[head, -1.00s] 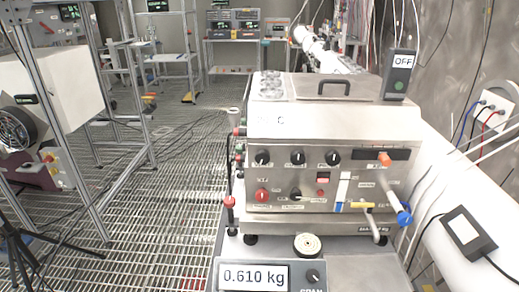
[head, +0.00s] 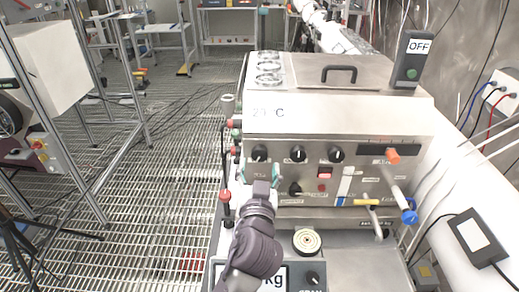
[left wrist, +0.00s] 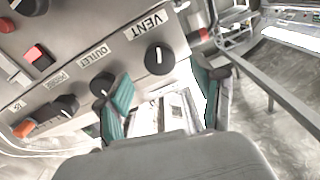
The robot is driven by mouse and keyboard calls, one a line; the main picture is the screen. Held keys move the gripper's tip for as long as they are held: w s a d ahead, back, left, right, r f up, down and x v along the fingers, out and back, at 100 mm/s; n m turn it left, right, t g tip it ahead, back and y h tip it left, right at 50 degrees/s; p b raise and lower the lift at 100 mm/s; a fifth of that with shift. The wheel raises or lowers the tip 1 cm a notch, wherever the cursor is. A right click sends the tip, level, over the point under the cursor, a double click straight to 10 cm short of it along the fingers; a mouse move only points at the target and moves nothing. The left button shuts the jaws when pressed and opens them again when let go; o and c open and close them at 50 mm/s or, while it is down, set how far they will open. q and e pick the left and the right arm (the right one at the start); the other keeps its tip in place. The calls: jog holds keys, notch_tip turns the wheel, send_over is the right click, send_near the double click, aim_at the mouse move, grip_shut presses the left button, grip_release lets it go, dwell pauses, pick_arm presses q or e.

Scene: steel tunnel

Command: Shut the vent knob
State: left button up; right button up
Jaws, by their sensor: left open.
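The vent knob (head: 259,153) is a round black knob with a white pointer line, leftmost in the upper row on the steel machine's front (head: 380,185). In the left wrist view the vent knob (left wrist: 158,60) sits beside its VENT label, its line roughly across the panel's length. My left gripper (head: 261,175) is open and empty, its teal-padded fingers just below the knob in the head view. In the left wrist view the gripper (left wrist: 163,98) has its fingers apart, with the knob beyond the gap and no contact visible. My right gripper is not in view.
The outlet knob (left wrist: 102,85) is close beside the vent knob. Red-topped valves (head: 226,195) stand at the machine's left side. A scale (head: 312,278) and a small round disc (head: 307,241) lie in front. The grated floor at left has open room.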

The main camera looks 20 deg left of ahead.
aim_at(259, 156)
pick_arm(q)
jog(key=x, duration=0.5)
jog(key=shift+w+a, duration=0.15)
jog(key=shift+w, duration=0.25)
jog(key=shift+c, duration=0.6)
jog(key=c, duration=1)
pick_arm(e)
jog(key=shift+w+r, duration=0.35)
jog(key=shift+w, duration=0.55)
